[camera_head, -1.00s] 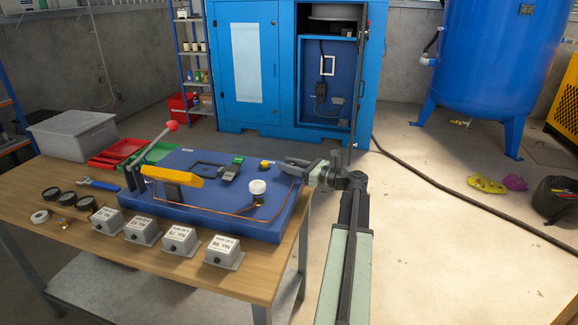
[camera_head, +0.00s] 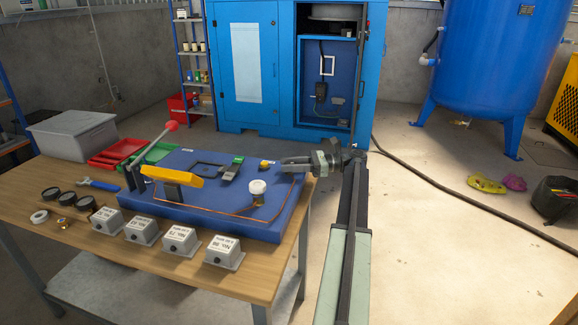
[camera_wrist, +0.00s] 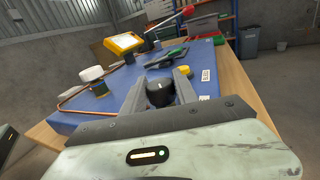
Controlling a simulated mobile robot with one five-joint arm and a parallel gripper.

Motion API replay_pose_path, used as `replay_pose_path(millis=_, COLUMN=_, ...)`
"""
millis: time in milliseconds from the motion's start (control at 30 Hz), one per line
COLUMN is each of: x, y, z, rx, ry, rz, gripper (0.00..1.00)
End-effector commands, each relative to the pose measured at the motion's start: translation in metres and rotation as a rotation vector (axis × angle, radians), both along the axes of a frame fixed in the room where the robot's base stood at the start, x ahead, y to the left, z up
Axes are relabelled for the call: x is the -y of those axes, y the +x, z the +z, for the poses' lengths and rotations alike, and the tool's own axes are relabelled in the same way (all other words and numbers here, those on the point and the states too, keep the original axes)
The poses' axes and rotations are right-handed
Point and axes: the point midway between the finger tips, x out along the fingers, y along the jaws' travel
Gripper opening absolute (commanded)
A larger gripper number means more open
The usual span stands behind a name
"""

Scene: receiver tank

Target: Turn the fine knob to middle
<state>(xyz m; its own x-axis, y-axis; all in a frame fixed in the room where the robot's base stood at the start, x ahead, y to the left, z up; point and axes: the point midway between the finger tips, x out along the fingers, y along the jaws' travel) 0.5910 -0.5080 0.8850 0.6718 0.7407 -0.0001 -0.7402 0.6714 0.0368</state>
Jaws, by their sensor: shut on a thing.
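A black knob (camera_wrist: 159,93), which I take to be the fine knob, stands at the near edge of the blue panel (camera_head: 150,223). My gripper (camera_wrist: 161,78) is shut on it, with one finger on each side in the wrist view. A pale mark shows on the knob's top; its exact setting cannot be read. In the head view my gripper (camera_head: 287,164) reaches in from the right over the panel's right end, and its fingers hide the knob.
A white knob (camera_head: 258,187) on a brass fitting, a copper tube, a yellow gauge (camera_head: 172,175) and a red-tipped lever (camera_head: 172,126) are on the panel. A small yellow part (camera_wrist: 186,70) sits close by the fingers. Several grey boxes (camera_head: 226,253) line the bench front.

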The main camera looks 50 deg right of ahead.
Motion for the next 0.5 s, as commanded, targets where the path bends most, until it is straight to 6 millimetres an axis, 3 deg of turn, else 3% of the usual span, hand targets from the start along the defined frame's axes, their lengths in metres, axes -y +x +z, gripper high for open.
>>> replay_pose_path(millis=500, x=-0.0006, y=0.0000, z=-0.0003, rx=-0.001, ry=0.000, rz=0.087, gripper=0.00)
